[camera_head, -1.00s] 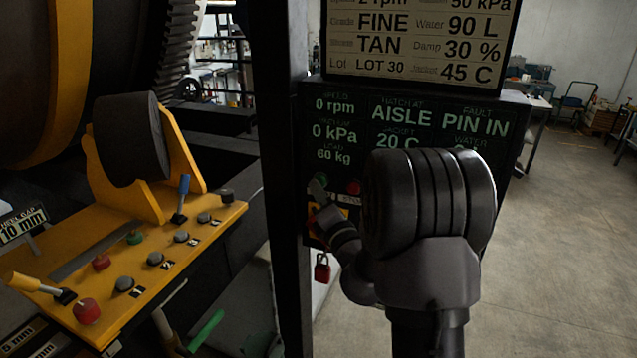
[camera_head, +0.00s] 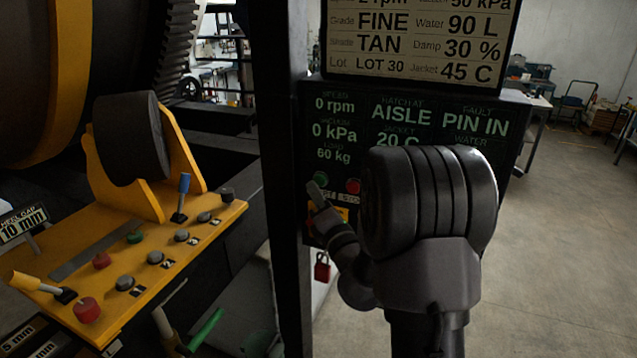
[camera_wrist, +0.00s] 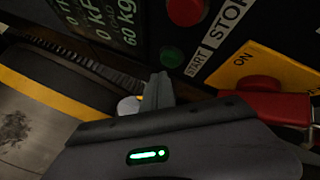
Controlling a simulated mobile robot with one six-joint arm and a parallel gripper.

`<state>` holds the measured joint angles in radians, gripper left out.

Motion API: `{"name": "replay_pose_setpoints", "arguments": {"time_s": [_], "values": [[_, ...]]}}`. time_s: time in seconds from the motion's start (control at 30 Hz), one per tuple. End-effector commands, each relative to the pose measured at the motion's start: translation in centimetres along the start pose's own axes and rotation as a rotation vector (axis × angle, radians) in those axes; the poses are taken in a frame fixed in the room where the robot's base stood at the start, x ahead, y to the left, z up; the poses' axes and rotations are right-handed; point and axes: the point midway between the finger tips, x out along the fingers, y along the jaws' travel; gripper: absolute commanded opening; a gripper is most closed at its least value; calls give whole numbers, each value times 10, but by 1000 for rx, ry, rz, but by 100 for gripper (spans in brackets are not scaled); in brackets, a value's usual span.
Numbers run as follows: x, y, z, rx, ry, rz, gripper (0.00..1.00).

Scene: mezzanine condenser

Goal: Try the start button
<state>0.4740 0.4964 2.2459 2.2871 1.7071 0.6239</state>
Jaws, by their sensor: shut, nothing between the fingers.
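The green start button (camera_head: 320,179) sits on the black panel under the green readouts, left of the red stop button (camera_head: 353,186). In the wrist view the green button (camera_wrist: 172,57) is beside the START label (camera_wrist: 198,62), with the red stop button (camera_wrist: 187,10) above it. My gripper (camera_head: 314,188) is shut and empty, its tip just below the green button in the head view. In the wrist view my fingertips (camera_wrist: 158,78) show a little below and left of the button, apart from it in the picture. My wrist hides part of the panel. The readout shows 0 rpm and PIN IN.
A yellow plate with a red knob (camera_wrist: 258,84) lies close right of my fingers in the wrist view. A red padlock (camera_head: 322,267) hangs below the panel. A dark post (camera_head: 283,180) stands left of it, then a yellow control desk (camera_head: 215,232). Open floor is at right.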

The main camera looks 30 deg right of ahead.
Motion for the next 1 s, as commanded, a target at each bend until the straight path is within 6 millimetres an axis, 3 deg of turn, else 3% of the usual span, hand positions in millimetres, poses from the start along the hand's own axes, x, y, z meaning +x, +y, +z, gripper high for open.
{"name": "replay_pose_setpoints", "arguments": {"time_s": [0.27,0.7,1.0], "values": [[-2,2,-2,0,1,0,0],[-31,23,-23,0,1,1,0],[-35,26,-26,0,1,0,0]]}}
